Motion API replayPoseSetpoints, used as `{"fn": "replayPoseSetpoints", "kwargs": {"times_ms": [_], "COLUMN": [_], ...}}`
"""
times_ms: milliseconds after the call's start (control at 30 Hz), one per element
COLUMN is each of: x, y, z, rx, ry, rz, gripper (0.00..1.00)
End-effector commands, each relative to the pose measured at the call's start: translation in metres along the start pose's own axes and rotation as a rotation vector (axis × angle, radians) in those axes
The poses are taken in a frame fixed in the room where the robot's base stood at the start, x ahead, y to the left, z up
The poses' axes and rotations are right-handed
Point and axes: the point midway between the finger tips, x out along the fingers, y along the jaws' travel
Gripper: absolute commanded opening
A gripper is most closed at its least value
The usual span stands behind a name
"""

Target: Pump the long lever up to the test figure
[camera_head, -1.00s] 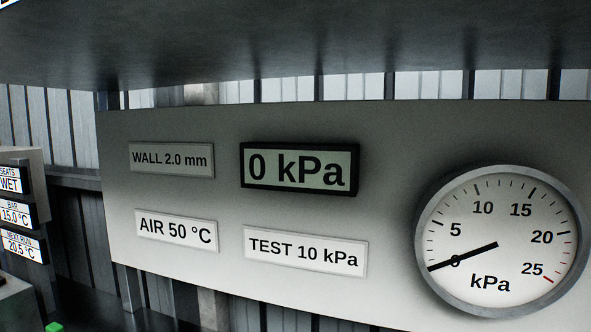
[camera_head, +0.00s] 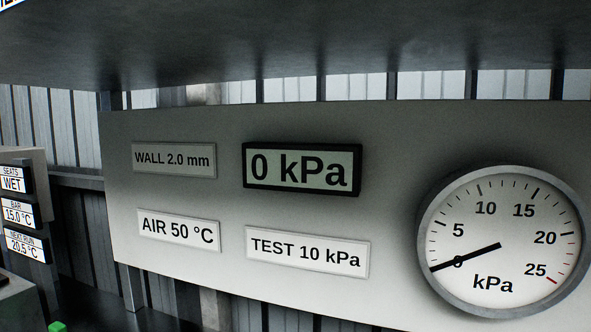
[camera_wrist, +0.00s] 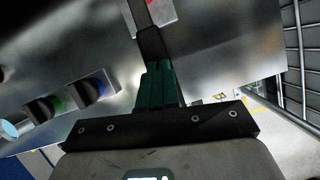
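The digital display (camera_head: 302,170) reads 0 kPa in the head view. The round dial gauge (camera_head: 502,243) has its needle at 0. A label (camera_head: 307,252) gives the test figure, TEST 10 kPa. In the wrist view, my gripper (camera_wrist: 160,80) has its green fingers close together. A dark bar, apparently the long lever (camera_wrist: 152,44), runs out from between the fingertips, so they look shut on it. Its far end goes out of the picture at the top. The lever and my gripper are not seen in the head view.
The grey panel also bears the labels WALL 2.0 mm (camera_head: 174,159) and AIR 50 °C (camera_head: 178,230). A dark overhang (camera_head: 300,45) spans above it. Small displays (camera_head: 20,212) stand at the left.

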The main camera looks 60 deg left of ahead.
Motion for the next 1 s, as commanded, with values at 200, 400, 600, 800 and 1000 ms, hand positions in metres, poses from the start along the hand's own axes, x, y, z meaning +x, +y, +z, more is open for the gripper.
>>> {"fn": "replayPoseSetpoints", "kwargs": {"times_ms": [200, 400, 600, 800, 1000], "x": [0.0, 0.003, 0.013, 0.023, 0.033], "y": [0.001, 0.001, 0.001, 0.0, 0.0], "z": [0.0, -0.001, -0.005, -0.01, -0.014], "rx": [-0.001, -0.001, -0.001, 0.0, 0.0], "ry": [0.001, 0.001, 0.001, 0.001, 0.001], "rz": [0.001, 0.001, 0.002, 0.001, 0.001], "gripper": [0.0, 0.0, 0.0, 0.0, 0.0]}}
